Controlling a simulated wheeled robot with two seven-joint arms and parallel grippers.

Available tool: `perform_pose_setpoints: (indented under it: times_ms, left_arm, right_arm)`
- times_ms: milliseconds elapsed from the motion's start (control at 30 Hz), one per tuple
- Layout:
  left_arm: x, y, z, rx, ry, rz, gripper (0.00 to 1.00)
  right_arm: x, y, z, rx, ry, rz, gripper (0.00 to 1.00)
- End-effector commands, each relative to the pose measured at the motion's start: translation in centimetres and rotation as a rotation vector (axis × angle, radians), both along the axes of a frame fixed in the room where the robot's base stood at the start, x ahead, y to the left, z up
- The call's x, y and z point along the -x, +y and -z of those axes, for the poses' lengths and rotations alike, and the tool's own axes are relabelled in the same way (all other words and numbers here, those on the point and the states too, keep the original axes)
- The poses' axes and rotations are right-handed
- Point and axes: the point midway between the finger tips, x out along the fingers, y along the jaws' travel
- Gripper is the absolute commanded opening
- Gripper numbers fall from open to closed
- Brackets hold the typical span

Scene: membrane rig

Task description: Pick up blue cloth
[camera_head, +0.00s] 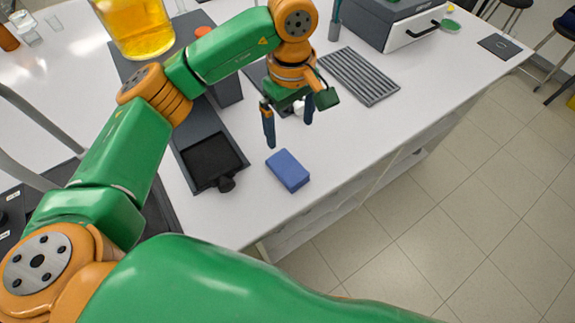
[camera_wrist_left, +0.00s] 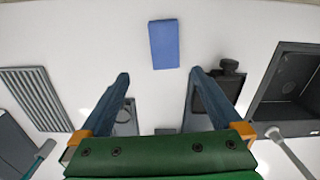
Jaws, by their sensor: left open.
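The blue cloth (camera_head: 288,170) is a folded rectangular block lying flat on the white bench near its front edge. It also shows in the left wrist view (camera_wrist_left: 164,43), at the top middle, beyond the fingertips. My left gripper (camera_head: 288,122) points down, open and empty, above the bench, behind the cloth in the head view and apart from it. In the wrist view its two fingers (camera_wrist_left: 160,78) are spread with bare bench between them. My right gripper is not in view.
A dark tray with a black pad (camera_head: 211,161) and knob lies left of the cloth. A grey ribbed mat (camera_head: 358,76) lies behind right. A jar of yellow liquid (camera_head: 140,30) stands at the back left. Bare bench (camera_head: 330,135) surrounds the cloth; the bench edge is close in front.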

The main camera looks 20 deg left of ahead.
Motion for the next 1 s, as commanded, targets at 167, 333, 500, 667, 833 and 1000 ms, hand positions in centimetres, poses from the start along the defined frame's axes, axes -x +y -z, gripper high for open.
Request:
perform_pose_setpoints:
  times_ms: [167, 333, 500, 667, 833, 1000]
  left_arm:
    - [0.0, 0.0, 4.1, 0.0, 0.0, 0.0, 1.0]
    - [0.1, 0.0, 6.8, 0.0, 0.0, 0.0, 1.0]
    - [0.2, 0.0, 7.8, 0.0, 0.004, 0.0, 1.0]
    - [0.7, 0.1, 10.2, 0.0, 0.008, -0.001, 1.0]
    - [0.7, 0.1, 13.3, 0.0, 0.004, -0.001, 1.0]
    - [0.6, 0.1, 13.8, 0.001, -0.001, 0.0, 1.0]
  right_arm:
    - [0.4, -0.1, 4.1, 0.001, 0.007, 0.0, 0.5]
    - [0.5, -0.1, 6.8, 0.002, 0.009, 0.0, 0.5]
    - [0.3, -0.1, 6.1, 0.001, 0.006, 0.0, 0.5]
    - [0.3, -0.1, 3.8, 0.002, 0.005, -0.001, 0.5]
    - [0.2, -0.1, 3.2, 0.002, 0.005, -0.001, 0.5]
    - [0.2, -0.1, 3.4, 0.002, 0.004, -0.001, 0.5]
